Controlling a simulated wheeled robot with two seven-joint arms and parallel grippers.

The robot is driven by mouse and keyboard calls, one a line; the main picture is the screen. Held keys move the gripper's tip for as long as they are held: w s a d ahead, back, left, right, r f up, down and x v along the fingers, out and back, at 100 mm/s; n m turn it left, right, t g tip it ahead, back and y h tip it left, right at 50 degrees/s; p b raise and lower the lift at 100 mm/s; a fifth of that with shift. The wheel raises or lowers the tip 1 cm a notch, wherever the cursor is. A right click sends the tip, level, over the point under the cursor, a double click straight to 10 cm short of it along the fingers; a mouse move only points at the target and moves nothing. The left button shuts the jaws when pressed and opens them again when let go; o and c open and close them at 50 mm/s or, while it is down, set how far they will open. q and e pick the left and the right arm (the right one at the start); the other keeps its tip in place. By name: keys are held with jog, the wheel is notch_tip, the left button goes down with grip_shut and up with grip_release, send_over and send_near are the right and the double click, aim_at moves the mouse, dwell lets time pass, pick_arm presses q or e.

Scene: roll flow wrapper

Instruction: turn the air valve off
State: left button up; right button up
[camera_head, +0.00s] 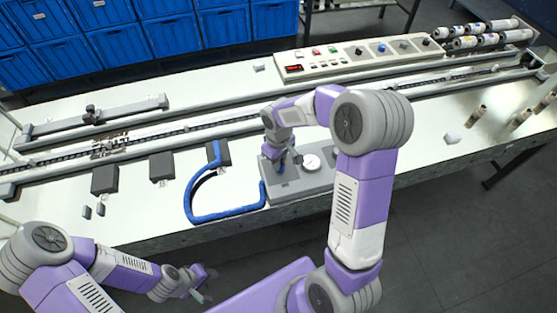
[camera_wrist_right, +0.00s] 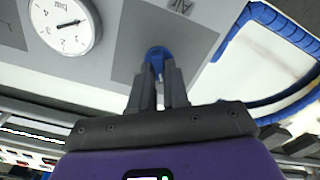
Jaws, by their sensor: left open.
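The air valve's blue handle (camera_wrist_right: 157,53) stands on a grey panel (camera_wrist_right: 110,12) beside a round white bar gauge (camera_wrist_right: 65,24). In the head view the panel (camera_head: 287,191) lies at the table's front edge with the gauge (camera_head: 312,162) on it. My right gripper (camera_wrist_right: 158,68) points at the panel, its two fingers close together with the blue handle between their tips. They partly hide the handle. In the head view the right gripper (camera_head: 281,162) is over the panel's left part. My left gripper (camera_head: 206,284) is open and empty, low in front of the table.
A blue hose (camera_head: 190,200) loops from the panel's left side across the table. A control box (camera_head: 360,60) with buttons and knobs stands at the back. A conveyor track (camera_head: 200,128) runs along the table. Dark blocks (camera_head: 105,180) stand at left.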

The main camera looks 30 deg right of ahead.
jog(key=o, duration=0.4)
notch_tip(320, 180, up, 8)
jog(key=shift+f+p, duration=0.2)
jog(key=shift+p, duration=0.75)
